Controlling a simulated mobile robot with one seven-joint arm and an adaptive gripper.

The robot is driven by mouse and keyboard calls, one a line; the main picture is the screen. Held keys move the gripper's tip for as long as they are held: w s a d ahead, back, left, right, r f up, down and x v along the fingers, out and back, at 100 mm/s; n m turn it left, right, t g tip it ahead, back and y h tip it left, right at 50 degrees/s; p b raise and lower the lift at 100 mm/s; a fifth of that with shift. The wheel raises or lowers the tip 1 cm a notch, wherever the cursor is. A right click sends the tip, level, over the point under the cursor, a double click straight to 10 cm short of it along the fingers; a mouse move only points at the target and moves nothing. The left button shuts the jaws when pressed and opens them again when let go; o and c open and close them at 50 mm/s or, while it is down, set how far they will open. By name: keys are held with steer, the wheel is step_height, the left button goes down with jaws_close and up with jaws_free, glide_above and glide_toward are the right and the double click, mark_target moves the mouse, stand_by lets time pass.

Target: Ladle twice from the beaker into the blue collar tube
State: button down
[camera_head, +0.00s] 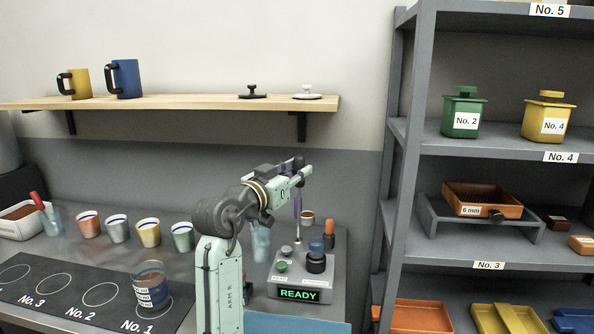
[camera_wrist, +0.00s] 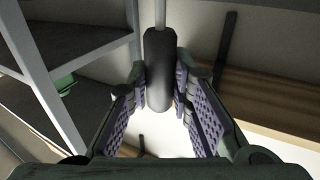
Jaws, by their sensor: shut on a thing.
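My gripper (camera_head: 297,186) is shut on the dark handle (camera_wrist: 160,75) of a ladle, which lies between the ridged finger pads in the wrist view. In the head view the ladle's thin metal shaft (camera_head: 298,222) hangs down from the gripper, above the back of the grey READY device. A small blue-topped vessel (camera_head: 316,247) stands in a dark holder on that device; I cannot tell surely that it is the blue collar tube. A clear glass vessel (camera_head: 151,287) with white labels and dark contents stands on the mat at No. 1. I cannot tell whether it is the beaker.
The READY device (camera_head: 299,290) sits right of my arm, with an orange-topped item (camera_head: 329,229) behind it. Several cups (camera_head: 148,232) line the counter. A wooden shelf (camera_head: 190,103) with mugs is above; a grey rack (camera_head: 409,150) stands close at right.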

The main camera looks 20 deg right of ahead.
mark_target(298, 185)
steer(key=shift+f+b, duration=1.25)
steer(key=shift+f, duration=0.55)
steer(key=shift+s+d+r, duration=0.15)
steer(key=shift+s+d+f+m+y+b, duration=0.8)
steer(key=shift+s+d+f+m+y, duration=0.6)
steer(key=shift+s+d+m, duration=2.4)
steer(key=s+d+f+m+y+b, duration=0.1)
steer(key=d+f+m+b, duration=0.1)
steer(key=f+m, duration=0.2)
steer(key=s+d+f+m+t+y+b, duration=0.1)
steer(key=d+f+m+y+b, duration=0.1)
steer(key=f+m+b, duration=0.1)
steer(key=shift+s+d+f+m+y+b, duration=0.35)
steer(key=shift+f+m, duration=0.25)
steer(key=shift+f, duration=0.65)
